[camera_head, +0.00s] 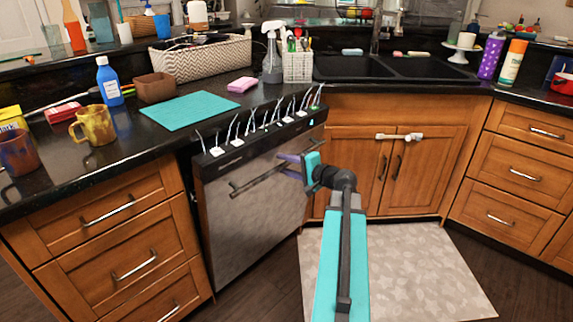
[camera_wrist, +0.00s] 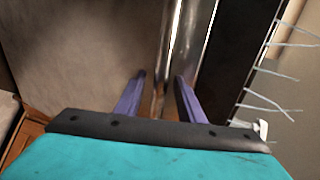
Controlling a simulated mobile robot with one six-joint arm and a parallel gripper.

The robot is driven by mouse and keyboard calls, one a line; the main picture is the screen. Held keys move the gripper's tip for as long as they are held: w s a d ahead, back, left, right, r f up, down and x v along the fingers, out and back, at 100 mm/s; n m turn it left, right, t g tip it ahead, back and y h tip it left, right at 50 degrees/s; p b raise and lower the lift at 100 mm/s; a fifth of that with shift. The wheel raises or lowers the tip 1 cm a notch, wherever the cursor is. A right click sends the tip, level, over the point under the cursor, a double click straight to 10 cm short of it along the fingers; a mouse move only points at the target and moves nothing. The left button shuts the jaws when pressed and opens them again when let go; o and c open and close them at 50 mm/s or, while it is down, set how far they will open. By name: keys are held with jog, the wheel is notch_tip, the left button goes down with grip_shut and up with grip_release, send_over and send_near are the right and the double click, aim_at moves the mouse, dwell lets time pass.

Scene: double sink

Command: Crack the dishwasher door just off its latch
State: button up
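The dishwasher (camera_head: 250,215) has a brushed steel front door under the dark counter, left of the sink cabinet. A long dark bar handle (camera_head: 251,182) runs across its upper part. My gripper (camera_head: 284,159) reaches the right end of this handle. In the wrist view, its two purple fingers (camera_wrist: 160,85) are spread, one on each side of a shiny bar (camera_wrist: 168,55) that looks like the handle. Whether either finger touches it I cannot tell. The door face (camera_wrist: 85,45) fills the left of the wrist view. I cannot tell whether the door is ajar.
Several white pieces with thin pale prongs (camera_head: 250,129) line the black top edge of the door. Wooden drawers (camera_head: 115,235) stand left, sink cabinet doors (camera_head: 395,170) right. A pale mat (camera_head: 400,275) covers the floor in front. The counter holds a turquoise cloth (camera_head: 188,110).

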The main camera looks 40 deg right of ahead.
jog(key=shift+a, duration=0.1)
jog(key=p+v, duration=0.6)
jog(key=v, duration=0.7)
jog(key=shift+r+p, duration=0.25)
jog(key=shift+p, duration=0.05)
jog(key=shift+s+f+p, duration=0.1)
jog(key=shift+s+p, duration=0.3)
dwell(0.4)
